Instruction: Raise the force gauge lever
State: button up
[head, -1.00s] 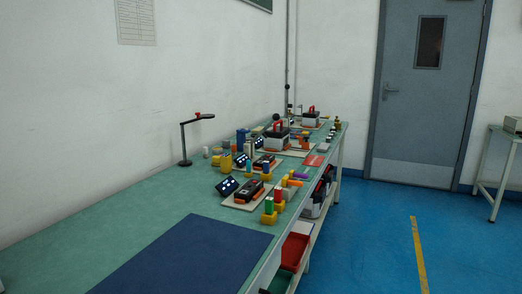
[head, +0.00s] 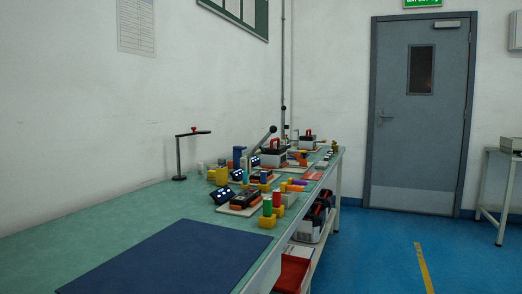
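A grey lever with a dark round knob (head: 272,129) slants up to the right from among the devices on the green workbench. Its lower end is hidden or too small to make out, and I cannot tell for sure whether it belongs to the force gauge. A thin dark stand (head: 179,158) with a horizontal arm and a small red part stands farther left, near the wall. My gripper is not in view.
The green bench (head: 120,225) runs along the left wall, with a blue mat (head: 165,260) at its near end. Devices on boards (head: 245,205) and coloured blocks (head: 267,208) crowd its far half. A red bin (head: 292,272) sits below. Blue floor is clear to the right.

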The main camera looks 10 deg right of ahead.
aim_at(273, 129)
jog(key=i+l+u, duration=0.1)
jog(key=i+l, duration=0.35)
jog(key=i+l+u, duration=0.15)
jog(key=i+l, duration=0.3)
jog(key=l, duration=0.15)
